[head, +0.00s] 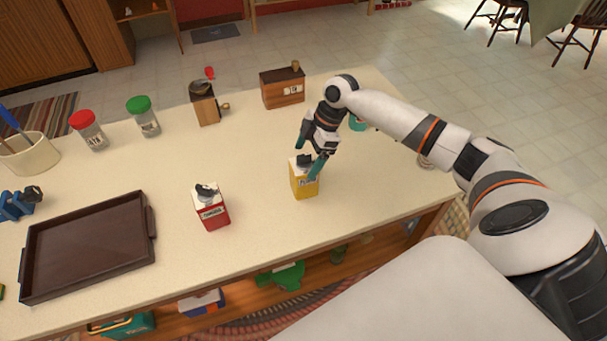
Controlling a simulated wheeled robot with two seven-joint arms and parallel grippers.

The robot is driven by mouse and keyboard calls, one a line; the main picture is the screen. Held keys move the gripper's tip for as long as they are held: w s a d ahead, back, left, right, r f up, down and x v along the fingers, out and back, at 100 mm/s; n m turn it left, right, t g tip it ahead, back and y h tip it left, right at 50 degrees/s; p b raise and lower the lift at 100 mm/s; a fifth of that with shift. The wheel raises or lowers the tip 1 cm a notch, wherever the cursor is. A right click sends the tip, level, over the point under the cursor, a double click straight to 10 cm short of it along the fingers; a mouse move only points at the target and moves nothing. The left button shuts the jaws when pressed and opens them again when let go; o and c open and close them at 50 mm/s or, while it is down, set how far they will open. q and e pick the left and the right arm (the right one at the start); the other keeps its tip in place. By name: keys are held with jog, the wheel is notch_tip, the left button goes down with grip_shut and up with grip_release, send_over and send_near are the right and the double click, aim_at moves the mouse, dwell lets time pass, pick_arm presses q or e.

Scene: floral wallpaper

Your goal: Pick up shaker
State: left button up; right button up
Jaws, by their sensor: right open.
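A yellow box-shaped container (304,185) with a white top and a dark cap stands upright on the cream counter. A similar red container (211,212) stands to its left. Two clear jars, one with a red lid (89,133) and one with a green lid (145,120), stand farther back at the left. I cannot tell for sure which is the shaker. My right gripper (310,154) is open, pointing down, with its teal fingers at the top of the yellow container. One finger overlaps its right side; contact is unclear. My left gripper is out of view.
A dark brown tray (93,283) lies at the counter's front left. A grinder (206,108) and a wooden box (283,91) stand at the back. A cream crock (30,156) stands at the left. Bare counter surrounds the yellow container's front and left.

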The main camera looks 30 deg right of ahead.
aim_at(303, 163)
jog(key=p+x, duration=0.1)
jog(key=x, duration=0.2)
jog(key=shift+a+f, duration=0.2)
jog(key=shift+f, duration=0.1)
jog(key=shift+w+a+f, duration=0.1)
jog(key=shift+w+f, duration=0.05)
jog(key=shift+f, duration=0.4)
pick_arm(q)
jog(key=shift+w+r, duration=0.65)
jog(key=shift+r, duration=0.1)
pick_arm(e)
jog(key=shift+r, duration=0.1)
jog(key=c, duration=1.2)
